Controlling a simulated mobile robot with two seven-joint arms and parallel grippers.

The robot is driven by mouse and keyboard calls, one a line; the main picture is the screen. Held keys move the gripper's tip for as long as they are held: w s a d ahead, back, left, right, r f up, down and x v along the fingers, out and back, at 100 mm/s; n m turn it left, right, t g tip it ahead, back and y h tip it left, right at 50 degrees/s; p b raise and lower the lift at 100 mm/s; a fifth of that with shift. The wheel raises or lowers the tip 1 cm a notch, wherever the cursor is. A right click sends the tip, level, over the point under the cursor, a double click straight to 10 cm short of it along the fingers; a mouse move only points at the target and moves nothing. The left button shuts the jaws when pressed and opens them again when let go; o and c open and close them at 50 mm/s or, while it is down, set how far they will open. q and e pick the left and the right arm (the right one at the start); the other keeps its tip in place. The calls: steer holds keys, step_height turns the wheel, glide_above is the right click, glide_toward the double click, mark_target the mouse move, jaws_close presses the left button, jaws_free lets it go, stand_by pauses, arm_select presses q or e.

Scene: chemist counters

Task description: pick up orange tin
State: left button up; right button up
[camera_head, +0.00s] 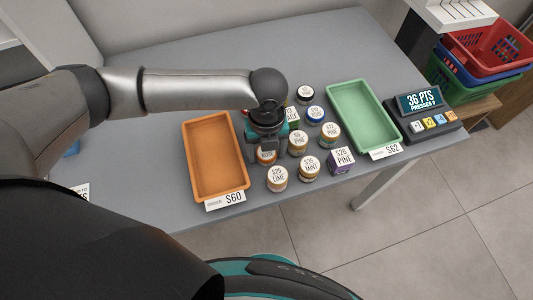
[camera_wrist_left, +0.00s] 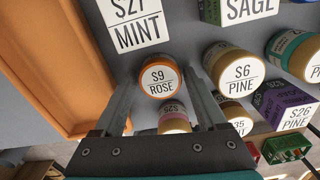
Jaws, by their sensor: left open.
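A small round tin with an orange rim and a white "S9 ROSE" lid (camera_wrist_left: 159,79) stands between the spread fingers of my left gripper (camera_wrist_left: 162,88) in the left wrist view. In the head view this tin (camera_head: 265,157) is partly hidden under my left gripper (camera_head: 264,143), which points down over the group of tins. The gripper is open, with a finger on each side of the tin; I cannot tell whether either touches it. The S6 PINE tin (camera_wrist_left: 234,70) stands close to the right finger. My right gripper is not in view.
An orange tray (camera_head: 187,150) lies left of the tins and a green tray (camera_head: 338,108) lies right. Near tins include S25 LIME (camera_head: 277,180) and S35 MINT (camera_head: 308,168). A purple S26 PINE box (camera_head: 341,162) stands at the front. A points display (camera_head: 424,103) is at right.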

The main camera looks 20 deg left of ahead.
arm_select(q)
steer(key=shift+r, duration=0.1)
steer(key=shift+c, duration=0.3)
steer(key=c, duration=1)
steer(key=shift+c, duration=0.2)
